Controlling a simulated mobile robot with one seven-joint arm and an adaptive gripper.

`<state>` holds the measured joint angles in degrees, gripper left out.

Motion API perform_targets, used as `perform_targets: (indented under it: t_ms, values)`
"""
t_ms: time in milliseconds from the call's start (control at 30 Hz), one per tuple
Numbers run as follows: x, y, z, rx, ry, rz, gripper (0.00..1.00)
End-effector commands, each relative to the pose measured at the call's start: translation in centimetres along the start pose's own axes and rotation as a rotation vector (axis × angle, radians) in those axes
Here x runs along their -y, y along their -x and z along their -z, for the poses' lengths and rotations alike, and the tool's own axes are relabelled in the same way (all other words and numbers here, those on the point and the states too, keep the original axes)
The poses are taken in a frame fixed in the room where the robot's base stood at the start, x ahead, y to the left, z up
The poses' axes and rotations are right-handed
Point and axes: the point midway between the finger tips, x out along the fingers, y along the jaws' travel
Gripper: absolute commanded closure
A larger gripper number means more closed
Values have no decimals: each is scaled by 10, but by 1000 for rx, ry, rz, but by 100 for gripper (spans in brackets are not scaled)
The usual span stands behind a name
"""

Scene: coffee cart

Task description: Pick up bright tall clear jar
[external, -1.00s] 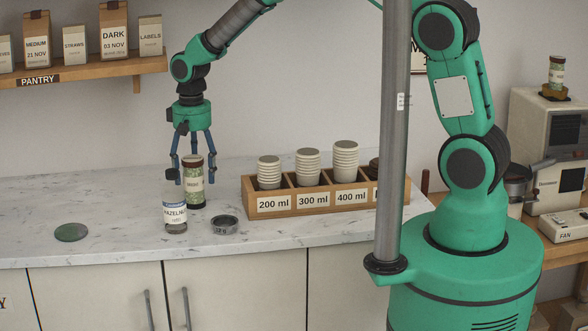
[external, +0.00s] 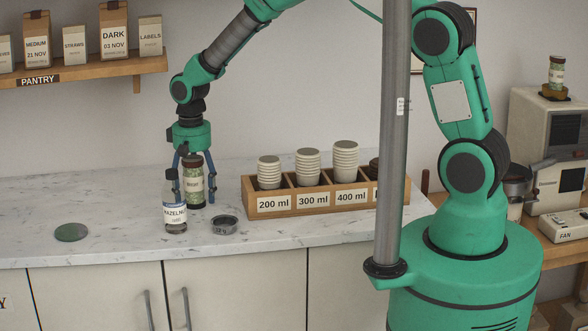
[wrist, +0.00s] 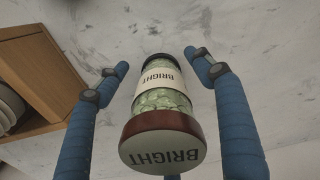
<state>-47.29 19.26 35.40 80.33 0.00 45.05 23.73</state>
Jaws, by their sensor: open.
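The bright jar (external: 193,181) is a tall clear jar with green contents, a pale label and a dark red-brown lid. It stands upright on the marble counter, partly behind the hazelnut bottle (external: 175,214). In the wrist view the jar (wrist: 162,100) shows "BRIGHT" on its lid and label, and it lies between my spread fingers. My gripper (external: 194,203) is open and lowered over the jar, with its fingers around it. In the wrist view no finger of my gripper (wrist: 158,62) clearly touches it.
The hazelnut bottle stands close in front of the jar. A small dark ring-shaped dish (external: 224,225) is to the right, and a green disc (external: 71,232) lies to the left. A wooden cup rack (external: 262,216) stands further right. The left counter is mostly clear.

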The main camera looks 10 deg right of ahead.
Motion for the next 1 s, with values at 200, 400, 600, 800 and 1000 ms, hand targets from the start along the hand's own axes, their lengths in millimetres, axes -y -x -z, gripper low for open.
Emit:
perform_targets:
  t_ms: [200,400,600,800,1000]
  values:
    - [0,-4,0,-1,0,0,33]
    - [0,-3,0,-1,0,0,33]
    - [0,-3,0,-1,0,0,33]
    - [0,-3,0,-1,0,0,71]
    - [0,-3,1,-2,0,1,97]
